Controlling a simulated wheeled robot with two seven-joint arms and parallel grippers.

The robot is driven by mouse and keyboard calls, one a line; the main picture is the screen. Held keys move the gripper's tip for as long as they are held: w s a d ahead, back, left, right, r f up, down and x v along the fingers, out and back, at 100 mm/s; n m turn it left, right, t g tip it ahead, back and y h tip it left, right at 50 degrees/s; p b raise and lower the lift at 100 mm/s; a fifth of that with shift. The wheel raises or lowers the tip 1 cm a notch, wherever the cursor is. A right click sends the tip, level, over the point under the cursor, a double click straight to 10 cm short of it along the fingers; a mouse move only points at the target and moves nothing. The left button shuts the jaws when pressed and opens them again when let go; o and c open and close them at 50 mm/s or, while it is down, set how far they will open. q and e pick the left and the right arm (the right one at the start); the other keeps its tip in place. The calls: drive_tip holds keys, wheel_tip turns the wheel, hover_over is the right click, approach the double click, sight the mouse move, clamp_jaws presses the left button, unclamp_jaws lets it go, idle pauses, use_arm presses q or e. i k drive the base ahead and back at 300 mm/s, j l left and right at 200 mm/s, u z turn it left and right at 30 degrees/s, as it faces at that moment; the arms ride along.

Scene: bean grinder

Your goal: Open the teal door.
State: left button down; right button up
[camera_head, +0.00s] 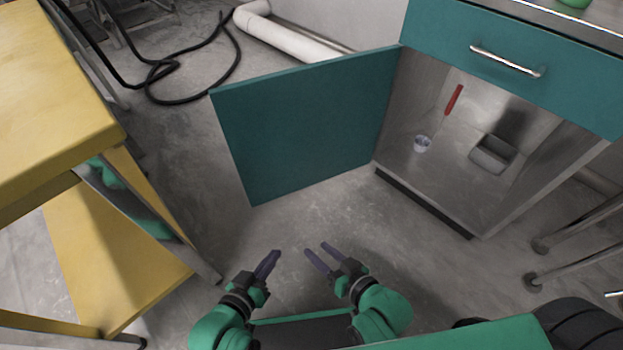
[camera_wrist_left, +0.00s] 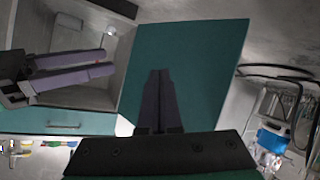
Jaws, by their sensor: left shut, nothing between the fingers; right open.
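The teal door (camera_head: 310,125) is swung wide open to the left of its cabinet (camera_head: 480,150), whose inside shows. In the left wrist view the door (camera_wrist_left: 205,75) fills the middle, behind my fingers. My left gripper (camera_head: 272,256) is shut and empty, in front of the door and below it in the head view, apart from it. Its closed fingers also show in the left wrist view (camera_wrist_left: 159,85). My right gripper (camera_head: 316,251) is open and empty, just right of the left one. It also shows at the left of the left wrist view (camera_wrist_left: 105,62).
Inside the cabinet are a red-handled tool (camera_head: 453,99), a small cup (camera_head: 422,143) and a grey tray (camera_head: 493,154). A teal drawer with a handle (camera_head: 505,61) is above. A yellow bench (camera_head: 55,100) stands left. Black hoses (camera_head: 170,75) lie on the floor behind the door.

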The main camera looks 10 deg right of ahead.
sight(286, 131)
drive_tip(key=k+l, duration=0.15)
drive_tip(key=l, duration=0.2)
drive_tip(key=k+l+u, duration=0.1)
drive_tip(key=l, duration=0.3)
drive_tip(key=k+l, duration=0.2)
drive_tip(key=l, duration=0.15)
drive_tip(key=u, duration=0.05)
